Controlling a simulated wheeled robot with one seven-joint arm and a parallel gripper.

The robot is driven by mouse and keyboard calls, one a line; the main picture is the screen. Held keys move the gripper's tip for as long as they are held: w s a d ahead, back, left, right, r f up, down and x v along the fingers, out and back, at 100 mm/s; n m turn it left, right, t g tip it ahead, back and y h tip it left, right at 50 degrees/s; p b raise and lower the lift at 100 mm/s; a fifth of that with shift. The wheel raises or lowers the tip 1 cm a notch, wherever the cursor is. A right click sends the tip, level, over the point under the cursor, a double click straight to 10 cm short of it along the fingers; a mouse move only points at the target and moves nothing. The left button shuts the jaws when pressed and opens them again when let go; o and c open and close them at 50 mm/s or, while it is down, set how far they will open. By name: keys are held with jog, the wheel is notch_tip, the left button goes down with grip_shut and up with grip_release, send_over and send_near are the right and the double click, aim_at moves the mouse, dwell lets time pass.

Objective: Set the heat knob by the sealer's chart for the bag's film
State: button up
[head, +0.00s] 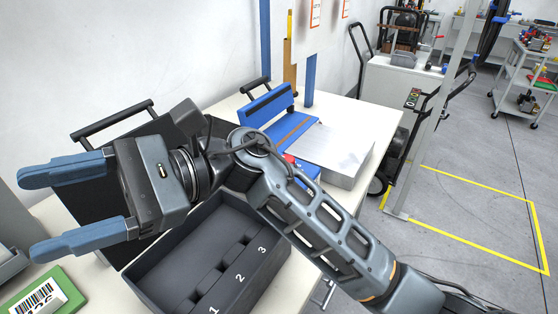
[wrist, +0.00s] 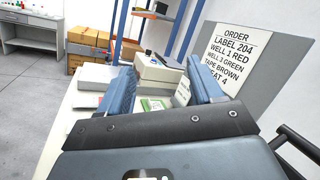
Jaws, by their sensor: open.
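A blue sealer-like machine (head: 284,125) with a hinged bar and a silver plate (head: 335,148) stands on the white table in the head view. A small red part shows at its near side, partly behind my arm. I cannot make out a heat knob or a film chart. No bag is clearly identifiable. My gripper (head: 32,215) is open and empty at the left of the head view, away from the blue machine and pointing left. Its two blue fingers also frame the wrist view.
A black case (head: 245,262) with wells marked 1, 2, 3 lies open below my arm. A green barcoded item (head: 38,296) is at lower left. The wrist view shows an order sign (wrist: 231,50), a beige device (wrist: 158,72) and cardboard boxes (wrist: 90,48).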

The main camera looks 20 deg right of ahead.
jog(key=w+d+f+n+t+h+b, duration=0.3)
jog(key=w+d+f+n+h, duration=0.4)
jog(key=w+d+f+h, duration=0.3)
jog(key=w+d+t+h, duration=0.1)
jog(key=w+d+h, duration=0.2)
jog(key=d, duration=0.4)
jog(key=w+d+n+t+h+b, duration=0.1)
jog(key=w+d+h, duration=0.2)
jog(key=d, duration=0.4)
jog(key=w+d+n+t+h+b, duration=0.1)
jog(key=w+d+h, duration=0.2)
jog(key=w+d, duration=0.2)
jog(key=shift+d+r+t, duration=0.15)
jog(key=shift+d+t, duration=0.05)
jog(key=shift+d, duration=0.35)
jog(key=shift+d+r+t, duration=0.15)
jog(key=shift+d+t, duration=0.05)
jog(key=shift+d, duration=0.35)
jog(key=shift+w+d+f, duration=0.1)
jog(key=shift+d+f, duration=0.05)
jog(key=shift+d, duration=0.05)
notch_tip(320, 180, down, 7)
jog(key=shift+f, duration=0.15)
jog(key=shift+c, duration=0.3)
